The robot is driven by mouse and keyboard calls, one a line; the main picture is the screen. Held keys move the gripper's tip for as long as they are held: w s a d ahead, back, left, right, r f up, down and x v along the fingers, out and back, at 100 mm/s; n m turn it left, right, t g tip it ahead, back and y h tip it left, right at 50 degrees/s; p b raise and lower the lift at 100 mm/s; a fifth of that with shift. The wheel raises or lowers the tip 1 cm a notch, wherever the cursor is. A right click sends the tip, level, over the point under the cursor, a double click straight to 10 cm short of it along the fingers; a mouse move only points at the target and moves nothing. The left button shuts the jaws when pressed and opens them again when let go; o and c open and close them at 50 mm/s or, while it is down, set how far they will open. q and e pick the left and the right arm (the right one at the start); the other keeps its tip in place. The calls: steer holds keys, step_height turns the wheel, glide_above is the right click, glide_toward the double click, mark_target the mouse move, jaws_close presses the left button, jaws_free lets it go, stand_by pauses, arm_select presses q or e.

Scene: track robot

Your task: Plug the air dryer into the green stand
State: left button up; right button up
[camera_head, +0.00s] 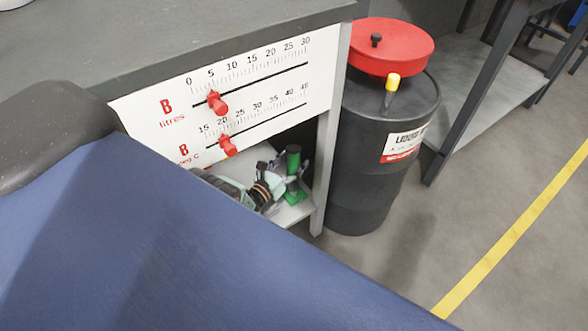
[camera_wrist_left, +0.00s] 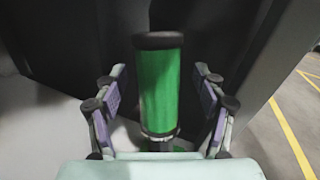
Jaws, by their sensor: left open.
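A green cylinder with a black cap, apparently the air dryer (camera_head: 293,158), stands upright on the low shelf under the bench. The brighter green stand (camera_head: 293,196) is directly below it. In the left wrist view the dryer (camera_wrist_left: 161,90) is upright, with a silver ring at its lower end and a bit of the green stand (camera_wrist_left: 180,145) below. I cannot tell whether it is fully seated. My left gripper (camera_head: 279,186) reaches in beside it. In the wrist view the open fingers (camera_wrist_left: 160,103) are on either side of the dryer, with gaps at both sides. My right gripper is out of view.
The bench's white panel (camera_head: 260,75) with red sliders hangs above the shelf (camera_head: 296,214). A grey bench leg (camera_head: 331,140) is close right of the stand. A black drum (camera_head: 365,170) with a red lid stands beyond it. Floor on the right is clear.

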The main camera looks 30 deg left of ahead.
arm_select(q)
steer(key=shift+w, duration=0.15)
steer(key=shift+r, duration=0.1)
jaws_close()
stand_by(0.6)
steer(key=shift+w+a+r, duration=0.1)
